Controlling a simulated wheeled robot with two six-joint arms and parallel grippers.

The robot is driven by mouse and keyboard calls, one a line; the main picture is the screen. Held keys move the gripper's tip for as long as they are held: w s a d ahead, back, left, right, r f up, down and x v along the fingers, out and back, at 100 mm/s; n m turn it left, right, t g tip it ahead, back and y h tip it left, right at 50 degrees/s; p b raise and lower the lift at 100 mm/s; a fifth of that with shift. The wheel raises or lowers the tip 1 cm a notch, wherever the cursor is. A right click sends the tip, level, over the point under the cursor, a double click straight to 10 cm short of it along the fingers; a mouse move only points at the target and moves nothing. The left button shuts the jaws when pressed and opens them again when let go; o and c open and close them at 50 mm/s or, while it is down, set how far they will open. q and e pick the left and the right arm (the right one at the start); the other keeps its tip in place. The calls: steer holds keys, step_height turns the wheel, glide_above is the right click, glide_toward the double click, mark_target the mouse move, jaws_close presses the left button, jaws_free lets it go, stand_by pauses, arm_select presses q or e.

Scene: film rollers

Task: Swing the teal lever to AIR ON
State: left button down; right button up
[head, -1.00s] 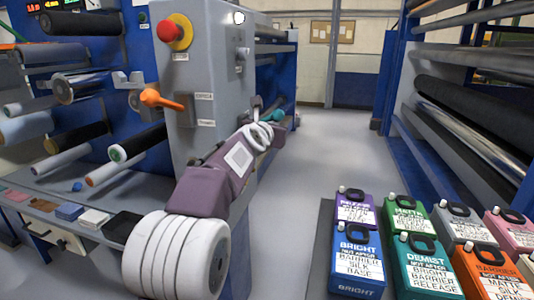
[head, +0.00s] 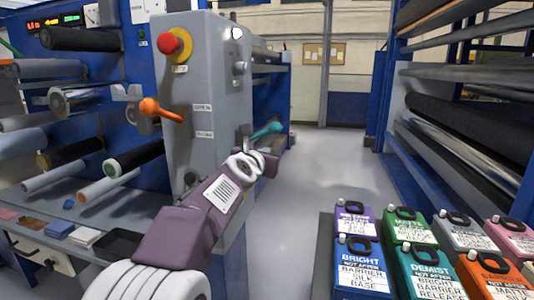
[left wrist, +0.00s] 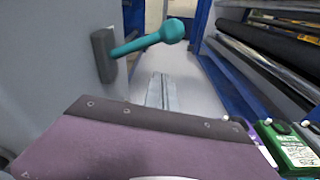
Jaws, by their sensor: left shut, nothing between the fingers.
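The teal lever (head: 268,129) sticks out from the right side face of the grey control cabinet, its knob end pointing right. In the left wrist view the teal lever (left wrist: 150,38) runs from a dark grey mount on the cabinet wall, slightly upward to a round knob. My left gripper (left wrist: 162,92) is shut and empty, its grey fingers below the lever and apart from it in that view. In the head view my wrist hides most of the fingers, just under the lever. No AIR ON marking is readable. My right gripper is out of view.
The cabinet (head: 205,85) also carries an orange lever (head: 160,110) and a red button (head: 174,43). Several coloured ink containers (head: 358,262) stand at the lower right. A rack of rollers (head: 470,115) lines the right. The aisle floor (head: 315,185) between is clear.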

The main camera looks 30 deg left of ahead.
arm_select(q)
steer(key=v, duration=0.4)
steer(key=shift+s+f, duration=0.1)
steer(key=shift+s, duration=0.15)
steer(key=s+d+f+m+g+h, duration=0.1)
steer(key=d+f+m+g, duration=0.1)
steer(key=d+f+m, duration=0.35)
steer(key=s+d+f+m+g+h+p, duration=0.1)
steer(key=s+d+f+m+g+h, duration=0.15)
steer(key=f+m, duration=0.6)
steer(key=s+d+f+m+g+h, duration=0.1)
steer(key=d+f+m+g, duration=0.2)
steer(key=f, duration=0.7)
steer(key=s+d+f+m+g+p, duration=0.15)
steer(key=s+f+m+g, duration=0.25)
steer(key=s+f+m, duration=0.5)
steer(key=s+d+f+m+g, duration=0.3)
steer(key=s+f+m, duration=0.4)
steer(key=s+m, duration=0.35)
step_height(320, 180, up, 38)
steer(key=p, duration=3.7)
steer(key=shift+w+a+p, duration=0.2)
steer(key=shift+w+p, duration=0.15)
